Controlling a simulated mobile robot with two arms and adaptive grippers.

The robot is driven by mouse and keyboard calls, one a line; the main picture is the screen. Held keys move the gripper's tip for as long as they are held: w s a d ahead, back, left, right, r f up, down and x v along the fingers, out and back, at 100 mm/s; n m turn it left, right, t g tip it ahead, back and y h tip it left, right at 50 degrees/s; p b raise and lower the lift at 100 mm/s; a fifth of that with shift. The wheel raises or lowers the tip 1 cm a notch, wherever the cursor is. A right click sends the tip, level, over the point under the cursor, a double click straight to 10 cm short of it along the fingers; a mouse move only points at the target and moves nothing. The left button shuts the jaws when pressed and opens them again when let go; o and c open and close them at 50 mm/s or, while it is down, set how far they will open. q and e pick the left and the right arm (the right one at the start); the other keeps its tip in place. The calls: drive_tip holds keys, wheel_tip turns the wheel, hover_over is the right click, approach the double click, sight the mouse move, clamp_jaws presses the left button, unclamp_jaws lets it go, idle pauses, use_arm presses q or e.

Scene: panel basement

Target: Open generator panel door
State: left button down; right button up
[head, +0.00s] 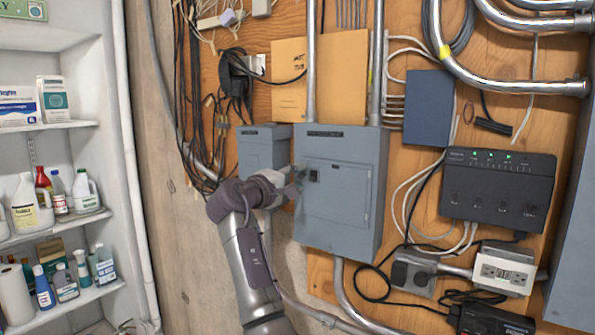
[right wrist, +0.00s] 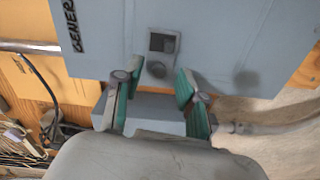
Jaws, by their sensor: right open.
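The generator panel (head: 340,225) is a large grey box on the plywood wall, in the middle of the head view. Its front door looks shut, with a small dark latch (head: 314,175) near its left edge. In the right wrist view the panel (right wrist: 215,35) fills the top, with partly visible lettering "GENER" and the latch (right wrist: 164,44). My right gripper (head: 292,186) is at the panel's left edge, beside the latch. Its green-padded fingers (right wrist: 153,90) are open, with the latch just beyond the gap and nothing between them. My left gripper is not in view.
A smaller grey box (head: 262,152) is just left of the panel, partly behind my arm. Conduits (head: 376,70) run up from the panel. A black router (head: 498,185) and outlets (head: 503,268) are on the right. White shelves (head: 60,225) with bottles stand on the left.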

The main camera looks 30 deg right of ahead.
drive_tip(key=shift+w+d, duration=0.3)
drive_tip(key=shift+d, duration=0.3)
clamp_jaws()
